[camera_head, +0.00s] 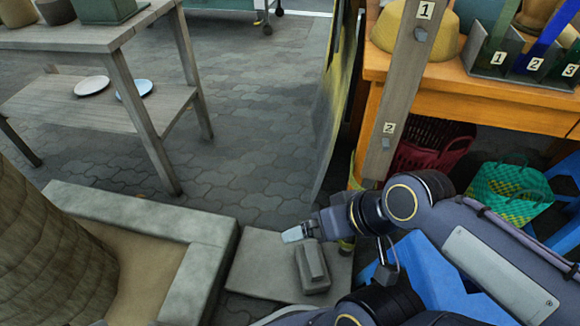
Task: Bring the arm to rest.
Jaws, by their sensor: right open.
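My right arm comes in from the lower right. Its gripper (299,232) is open, with a pale fingertip pointing left, and looks empty. Below it in the picture, a grey block with a raised ridge (312,266) rests on a flat grey slab (258,262). The gripper appears apart from the block, but the height between them is hard to judge. My left gripper does not show.
A sand-filled stone planter (215,235) with a thick trunk (45,255) stands at lower left. A grey wooden table (150,110) is at upper left. An orange bench (490,95), numbered post (402,85), baskets (510,190) and blue object (435,275) crowd the right. Paving (245,120) is clear mid-picture.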

